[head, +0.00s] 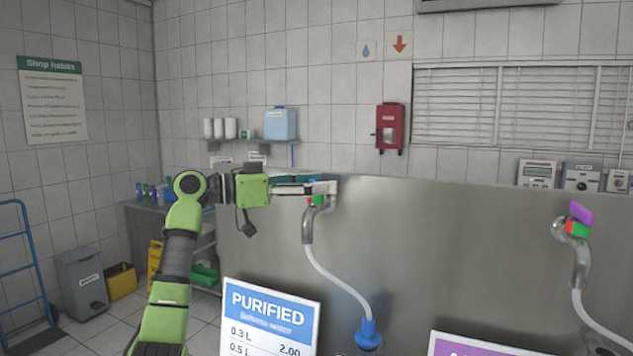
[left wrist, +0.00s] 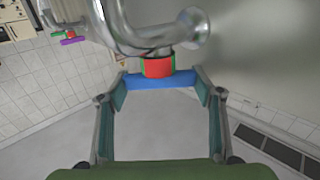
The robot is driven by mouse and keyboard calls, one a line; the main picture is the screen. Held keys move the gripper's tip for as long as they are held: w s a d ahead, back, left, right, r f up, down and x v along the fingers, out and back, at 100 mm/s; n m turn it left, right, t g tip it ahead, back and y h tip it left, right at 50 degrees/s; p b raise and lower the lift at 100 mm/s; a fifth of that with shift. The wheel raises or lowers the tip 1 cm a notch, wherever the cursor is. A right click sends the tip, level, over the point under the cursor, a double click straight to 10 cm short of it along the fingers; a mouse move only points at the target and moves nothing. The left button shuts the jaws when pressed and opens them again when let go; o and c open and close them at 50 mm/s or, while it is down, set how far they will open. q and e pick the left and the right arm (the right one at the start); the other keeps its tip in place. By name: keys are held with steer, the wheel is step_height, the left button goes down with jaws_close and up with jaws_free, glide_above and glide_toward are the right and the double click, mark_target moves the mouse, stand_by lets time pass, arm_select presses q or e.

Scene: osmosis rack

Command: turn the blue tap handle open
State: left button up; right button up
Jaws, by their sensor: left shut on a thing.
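My left gripper (head: 322,188) reaches in from the left to the left-hand tap (head: 308,228) on the steel panel. In the left wrist view the gripper (left wrist: 161,83) is shut on the blue tap handle (left wrist: 160,82), a flat bar with one finger at each end. A red and green collar (left wrist: 158,67) sits between the handle and the curved metal spout (left wrist: 125,35). The collar also shows in the head view (head: 317,200), where the fingers mostly hide the handle. My right gripper is not in view.
A white hose runs from the left tap to a blue nozzle (head: 368,335). A second tap with a purple handle (head: 581,213) stands at the right. The PURIFIED sign (head: 268,318) is below my left arm. The steel panel (head: 440,250) between the taps is clear.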

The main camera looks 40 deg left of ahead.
arm_select(q)
steer(key=shift+a+r+m+g+h+p, duration=0.1)
steer(key=shift+m+g+h+p, duration=0.5)
steer(key=shift+m+g+h, duration=0.95)
steer(key=shift+h, duration=0.45)
steer(key=shift+r+m+g+h, duration=0.1)
steer(key=shift+m+g+h, duration=0.35)
steer(key=shift+g+h, duration=0.1)
steer(key=shift+a+r+m+g+h, duration=0.1)
steer(key=shift+r+m+g+h, duration=0.15)
steer(key=shift+m+g, duration=0.15)
steer(key=shift+f+m+g+h, duration=0.25)
steer(key=shift+m+g+h, duration=0.15)
steer(key=shift+m+g, duration=0.15)
steer(key=o, duration=1.1)
steer(key=shift+c, duration=0.2)
steer(key=shift+o, duration=0.3)
steer(key=shift+s+d, duration=0.15)
steer(key=shift+d, duration=0.1)
steer(key=shift+f, duration=0.1)
